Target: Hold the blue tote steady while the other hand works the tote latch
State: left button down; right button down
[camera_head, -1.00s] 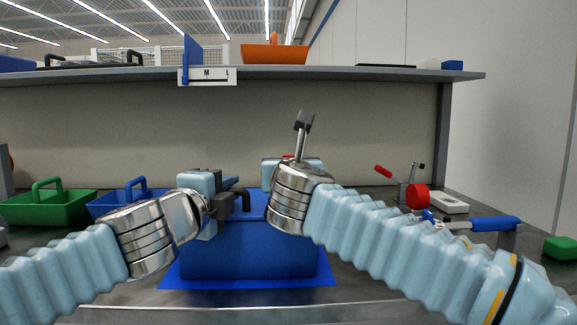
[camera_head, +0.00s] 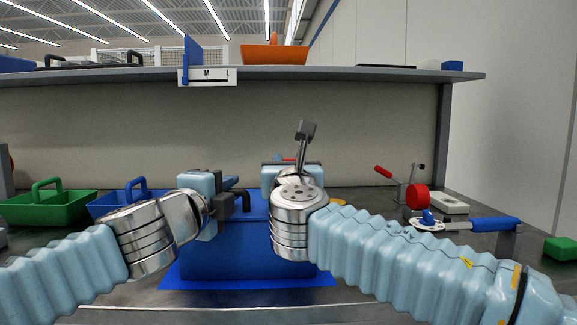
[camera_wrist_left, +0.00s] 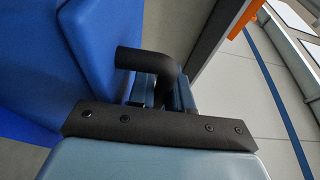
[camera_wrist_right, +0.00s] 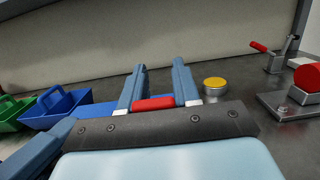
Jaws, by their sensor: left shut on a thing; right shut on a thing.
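The blue tote (camera_head: 225,255) stands on a blue mat (camera_head: 190,282) at the middle front of the bench. A black bent handle (camera_head: 240,202) rises at its left part. It shows large in the left wrist view (camera_wrist_left: 150,62). My left gripper (camera_head: 228,185) is shut on this handle, its fingers partly hidden by it. My right gripper (camera_wrist_right: 158,92) reaches over the tote's right part and is shut on a small red piece, seemingly the tote latch (camera_wrist_right: 153,103). In the head view my right wrist hides most of that grip.
Green (camera_head: 48,205) and blue (camera_head: 125,196) open carriers stand at left. A shelf (camera_head: 330,73) spans the back.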

jog(key=shift+s+r+t, duration=0.15)
jog(key=shift+s+t, duration=0.15)
jog(key=shift+t, duration=0.2)
pick_arm(q)
jog(key=shift+a, duration=0.1)
pick_arm(e)
jog(key=c, duration=0.9)
grip_release()
jog(key=v, duration=1.2)
pick_arm(q)
jog(key=c, duration=1)
grip_release()
jog(key=shift+o, duration=0.2)
